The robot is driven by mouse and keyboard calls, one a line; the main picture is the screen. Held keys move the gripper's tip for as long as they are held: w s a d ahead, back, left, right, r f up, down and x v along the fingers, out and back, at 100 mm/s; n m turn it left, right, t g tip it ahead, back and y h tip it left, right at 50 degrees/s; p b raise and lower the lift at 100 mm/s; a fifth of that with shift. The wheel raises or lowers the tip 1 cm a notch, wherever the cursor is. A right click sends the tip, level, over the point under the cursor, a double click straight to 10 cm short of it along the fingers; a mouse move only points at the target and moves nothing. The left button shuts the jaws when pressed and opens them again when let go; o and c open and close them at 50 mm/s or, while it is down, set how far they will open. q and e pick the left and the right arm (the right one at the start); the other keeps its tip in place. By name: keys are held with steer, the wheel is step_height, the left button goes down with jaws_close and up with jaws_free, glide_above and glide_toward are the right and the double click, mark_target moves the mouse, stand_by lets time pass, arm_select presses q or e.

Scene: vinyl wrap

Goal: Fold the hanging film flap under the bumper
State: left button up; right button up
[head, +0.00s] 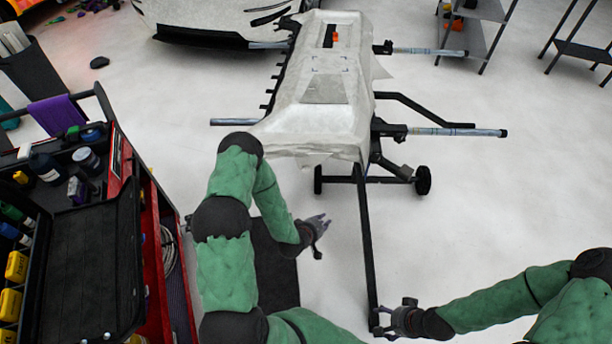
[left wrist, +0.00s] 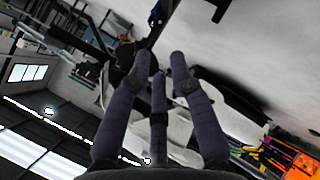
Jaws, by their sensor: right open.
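The bumper (head: 322,88), covered in pale film, lies on a black stand in the upper middle of the head view. Loose film (head: 318,154) hangs with a ragged edge along its near end, and another piece sticks out at the right side. My left gripper (head: 318,228) is below and nearer than the bumper's near end, apart from it, with its fingers spread. Its dark fingers show empty in the left wrist view (left wrist: 163,66), with a pale shape behind them. My right gripper (head: 388,318) is open and empty near the stand's long leg. The bumper's underside is hidden in the head view.
A red tool cart (head: 122,170) with bottles stands at the left. The stand's padded bars (head: 455,132) stick out on both sides, and its leg (head: 366,240) runs toward me. A white car (head: 200,18) and shelves (head: 475,35) are behind. The right-hand floor is clear.

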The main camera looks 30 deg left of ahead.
arm_select(q)
steer(key=w+a+r+n+t+y, duration=0.2)
steer(key=a+n+t, duration=0.2)
steer(key=a, duration=0.3)
steer(key=n+t+y+b, duration=0.1)
steer(key=n+t+y, duration=0.2)
steer(key=n, duration=0.1)
glide_toward(307, 167)
steer(key=b+x, duration=0.3)
steer(key=x, duration=0.2)
steer(key=shift+d, duration=0.1)
steer(key=shift+b+x, duration=0.4)
steer(key=shift+x, duration=0.35)
steer(key=shift+r, duration=0.15)
jaws_close()
